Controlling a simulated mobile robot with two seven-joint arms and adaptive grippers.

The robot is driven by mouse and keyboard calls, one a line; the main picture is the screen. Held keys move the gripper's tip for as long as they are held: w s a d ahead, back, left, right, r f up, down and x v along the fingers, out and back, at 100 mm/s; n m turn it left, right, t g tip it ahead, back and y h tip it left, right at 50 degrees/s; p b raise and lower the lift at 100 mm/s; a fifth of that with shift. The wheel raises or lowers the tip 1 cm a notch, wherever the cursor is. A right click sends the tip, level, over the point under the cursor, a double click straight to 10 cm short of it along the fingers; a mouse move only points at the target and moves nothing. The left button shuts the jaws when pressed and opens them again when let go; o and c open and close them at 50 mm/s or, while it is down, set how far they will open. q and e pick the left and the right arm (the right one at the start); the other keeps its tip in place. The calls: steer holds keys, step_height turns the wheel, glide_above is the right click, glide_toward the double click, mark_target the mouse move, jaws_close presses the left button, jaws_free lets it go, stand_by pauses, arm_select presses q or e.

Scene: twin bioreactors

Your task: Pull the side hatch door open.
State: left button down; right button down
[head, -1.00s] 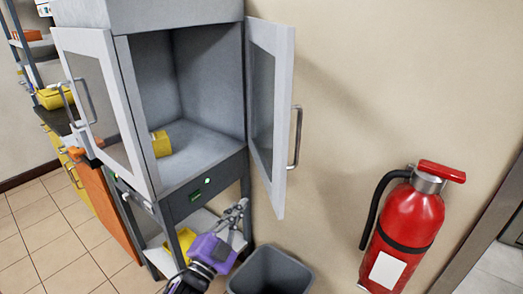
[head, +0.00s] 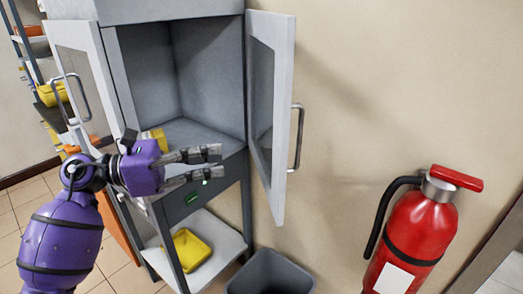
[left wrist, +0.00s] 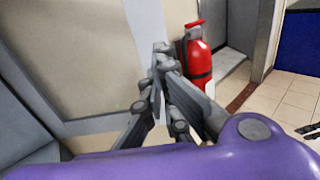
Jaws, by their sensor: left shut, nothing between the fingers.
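The grey cabinet (head: 215,15) has two framed glass doors, both standing open in the head view. The right door (head: 284,100) is swung out towards the wall, with a bar handle (head: 299,138) on its outer face. The left door (head: 75,35) has a bar handle (head: 82,97); my arm hides its lower part. I cannot tell which one is called the side hatch. My left gripper (head: 221,162) is shut and empty, in front of the cabinet's opening and pointing at the right door. In the left wrist view, its fingertips (left wrist: 160,50) appear before a pale framed panel.
A red fire extinguisher (head: 408,232) is on the wall at right. A grey bin (head: 270,275) stands below the right door. A yellow tray (head: 189,250) lies on the lower shelf. A yellow item (head: 157,138) is inside the cabinet, partly hidden. Bare wall lies right of the door.

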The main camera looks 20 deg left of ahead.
mark_target(278, 151)
arm_select(q)
steer(key=p+x, duration=0.1)
steer(key=x, duration=0.4)
steer(key=p+x, duration=0.1)
steer(key=x, duration=0.4)
steer(key=shift+r, duration=0.2)
steer(key=shift+w+d+f+p, duration=0.2)
steer(key=shift+w+d+p, duration=0.1)
steer(key=shift+d, duration=0.15)
steer(key=shift+d, duration=0.15)
steer(key=w+d+n+t+y, duration=0.1)
steer(key=w+d, duration=0.4)
steer(key=d, duration=0.3)
steer(key=shift+w+n+t+p, duration=0.3)
steer(key=shift+w+t+p, duration=0.05)
steer(key=shift+t+p, duration=0.1)
steer(key=shift+s+a, duration=0.1)
